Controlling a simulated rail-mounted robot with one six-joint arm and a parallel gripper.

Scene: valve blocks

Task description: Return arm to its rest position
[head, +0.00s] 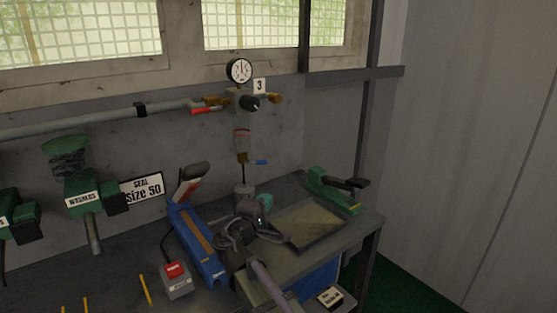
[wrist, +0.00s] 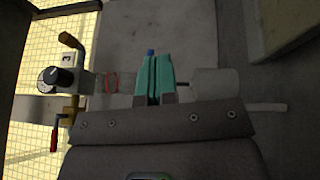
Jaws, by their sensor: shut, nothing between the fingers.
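My gripper (head: 266,202) shows in the head view above the bench, near the grey cylinder under valve block 3. Its two teal fingers (wrist: 152,78) stand side by side, shut and empty, in the wrist view. Valve block 3 (head: 240,100) is on the wall with a round gauge (head: 239,70) above it. It also shows at the left of the wrist view (wrist: 75,82), turned sideways. A blue lever (head: 260,162) sits below it; its blue tip (wrist: 150,51) peeks past my fingertips. The fingers hide part of the line between the block and the cylinder (wrist: 212,82).
A blue tool with a dark handle (head: 197,240) lies left of my arm, with a grey box with a red button (head: 175,281). A shallow tray (head: 312,224) and a green clamp-like device (head: 332,190) are at the right. Green washer dispensers (head: 83,195) hang at the left.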

